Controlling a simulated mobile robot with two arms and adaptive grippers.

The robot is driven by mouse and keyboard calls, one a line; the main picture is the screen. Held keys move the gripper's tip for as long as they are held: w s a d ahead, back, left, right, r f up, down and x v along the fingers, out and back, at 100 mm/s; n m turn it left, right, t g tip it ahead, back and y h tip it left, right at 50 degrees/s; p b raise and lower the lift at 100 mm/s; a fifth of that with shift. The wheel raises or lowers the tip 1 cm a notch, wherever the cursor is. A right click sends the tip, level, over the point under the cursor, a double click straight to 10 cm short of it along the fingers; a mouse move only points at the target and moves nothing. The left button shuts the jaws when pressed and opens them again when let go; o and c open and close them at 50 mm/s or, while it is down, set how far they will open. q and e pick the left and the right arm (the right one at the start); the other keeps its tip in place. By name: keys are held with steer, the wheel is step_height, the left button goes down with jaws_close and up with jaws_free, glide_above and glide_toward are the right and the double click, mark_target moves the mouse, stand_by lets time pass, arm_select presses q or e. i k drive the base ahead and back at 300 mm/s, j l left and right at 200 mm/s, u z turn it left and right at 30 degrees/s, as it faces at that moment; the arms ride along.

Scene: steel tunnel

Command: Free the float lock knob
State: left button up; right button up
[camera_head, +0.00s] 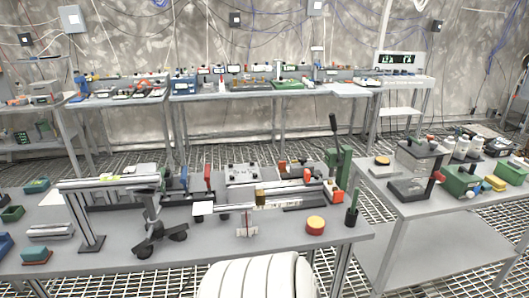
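I cannot pick out the float lock knob with certainty; several small knobs and handles on the near workbench (270,242) are too small to tell apart. A dark jointed stand with black rounded feet (160,236) is on the left half of this bench. A slim horizontal bar (235,207) with a white plate (203,208) at its left end lies right of it. Neither of my grippers shows in the head view.
A green lever press (340,165) and a dark cup with tools (352,214) stand at the bench's right end. A second bench (428,215) stands to the right, with boxes and a green device. Long benches with instruments line the back wall. The floor is steel grating.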

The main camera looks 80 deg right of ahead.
mark_target(433, 144)
steer(key=z, duration=3.85)
steer(key=i+l+z, duration=0.1)
steer(key=i+l, duration=0.3)
